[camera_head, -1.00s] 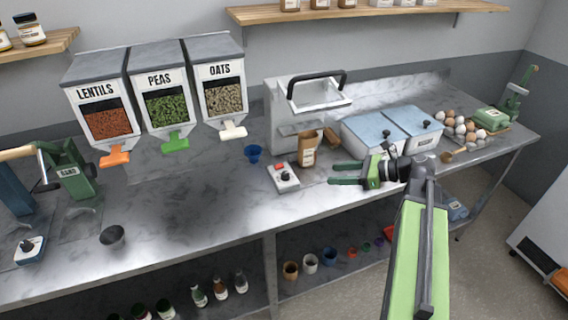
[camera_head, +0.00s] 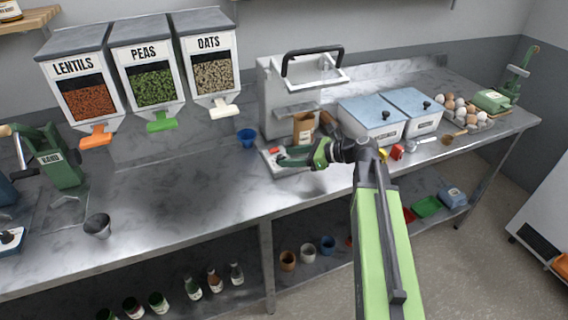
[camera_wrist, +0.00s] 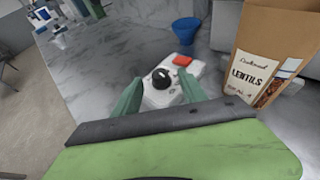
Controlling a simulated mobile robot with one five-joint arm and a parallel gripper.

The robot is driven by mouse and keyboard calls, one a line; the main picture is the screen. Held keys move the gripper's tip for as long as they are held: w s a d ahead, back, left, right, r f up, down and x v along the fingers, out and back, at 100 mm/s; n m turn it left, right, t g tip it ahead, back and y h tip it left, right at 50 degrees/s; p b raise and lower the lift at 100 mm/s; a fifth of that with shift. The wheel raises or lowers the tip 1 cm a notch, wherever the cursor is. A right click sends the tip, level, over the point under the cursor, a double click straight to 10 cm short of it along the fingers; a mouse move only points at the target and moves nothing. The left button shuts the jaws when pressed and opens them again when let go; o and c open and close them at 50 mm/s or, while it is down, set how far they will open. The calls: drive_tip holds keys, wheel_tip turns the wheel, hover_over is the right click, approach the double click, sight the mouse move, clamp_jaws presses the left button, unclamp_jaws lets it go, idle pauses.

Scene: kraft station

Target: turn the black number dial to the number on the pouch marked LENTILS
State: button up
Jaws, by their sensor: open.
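The black number dial (camera_wrist: 161,78) sits on a small white box (camera_wrist: 160,98) that has a red button (camera_wrist: 182,60). In the wrist view my gripper (camera_wrist: 160,90) is open, its two green fingers on either side of the dial; whether they touch it I cannot tell. In the head view my gripper (camera_head: 283,157) is over the box and hides the dial. The brown pouch marked LENTILS (camera_wrist: 265,55) stands upright right of the box in the wrist view, and behind it in the head view (camera_head: 304,128). A small line under its name is too blurred to read surely.
A blue cup (camera_head: 246,138) stands left of the pouch. A grey machine with a black handle (camera_head: 285,85) is behind. Dispensers for lentils (camera_head: 85,98), peas and oats hang at left. Lidded white bins (camera_head: 372,122) stand at right. The counter's left middle is clear.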

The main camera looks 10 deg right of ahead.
drive_tip(key=shift+x, duration=1.15)
drive_tip(key=shift+c, duration=0.4)
clamp_jaws()
